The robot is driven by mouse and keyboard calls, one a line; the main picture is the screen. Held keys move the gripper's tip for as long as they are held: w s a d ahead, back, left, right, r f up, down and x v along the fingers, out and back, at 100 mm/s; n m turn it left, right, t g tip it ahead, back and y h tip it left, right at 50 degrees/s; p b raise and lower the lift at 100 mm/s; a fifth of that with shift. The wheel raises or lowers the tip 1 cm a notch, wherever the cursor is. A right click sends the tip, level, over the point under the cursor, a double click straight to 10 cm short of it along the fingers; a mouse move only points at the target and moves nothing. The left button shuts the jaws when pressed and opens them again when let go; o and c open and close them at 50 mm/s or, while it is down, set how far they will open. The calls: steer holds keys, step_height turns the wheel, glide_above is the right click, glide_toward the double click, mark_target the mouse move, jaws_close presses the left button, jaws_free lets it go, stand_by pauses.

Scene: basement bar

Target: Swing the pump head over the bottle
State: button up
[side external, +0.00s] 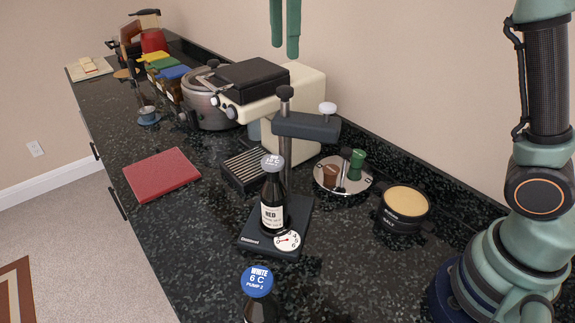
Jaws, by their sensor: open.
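The pump head (308,126) is a dark grey horizontal block on an upright post, reaching from the post toward the right, with a white knob (328,108) on its far right end. The dark bottle (272,205), labelled RED with a grey cap, stands upright on the black base (258,244), in front of the post. The pump head does not appear to sit over the bottle's cap. My gripper (285,50) shows only its two green fingers at the top edge, open, apart and empty, above the pump.
A blue-capped WHITE bottle (257,285) stands at the front. A silver tray (350,191) with stoppers and a dark cream-topped tub (404,205) are right of the pump. An espresso machine (255,90) is behind it. A red mat (161,175) lies left, with clear counter around it.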

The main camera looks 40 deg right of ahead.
mark_target(285, 88)
step_height(285, 88, down, 8)
steer(key=shift+r, duration=0.2)
steer(key=shift+c, duration=0.3)
jaws_close()
stand_by(1.3)
